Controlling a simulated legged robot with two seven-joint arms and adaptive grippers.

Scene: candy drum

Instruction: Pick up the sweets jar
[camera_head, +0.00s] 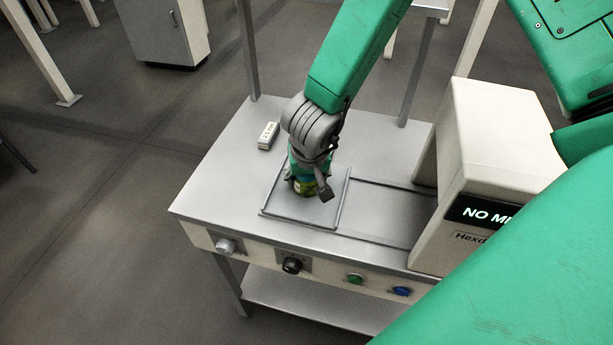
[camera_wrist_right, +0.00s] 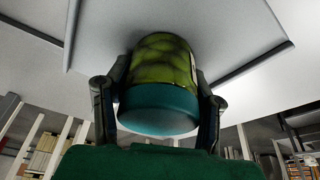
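The sweets jar (camera_head: 303,188) stands on the square metal tray (camera_head: 330,217) on the table. In the right wrist view the jar (camera_wrist_right: 165,62) has a see-through body with green contents, part of a pale label and a teal lid (camera_wrist_right: 158,108). My right gripper (camera_head: 308,182) comes down over it from above. In the right wrist view its fingers (camera_wrist_right: 162,85) lie one on each side of the jar, and their tips appear to press on its body. The gripper hides much of the jar in the head view. My left gripper is not in view.
A small white box (camera_head: 268,135) lies on the table behind the tray. A pale machine with a display (camera_head: 480,170) stands to the right, at the end of a rail track (camera_head: 395,205). Knobs and buttons line the front edge. The table's left part is clear.

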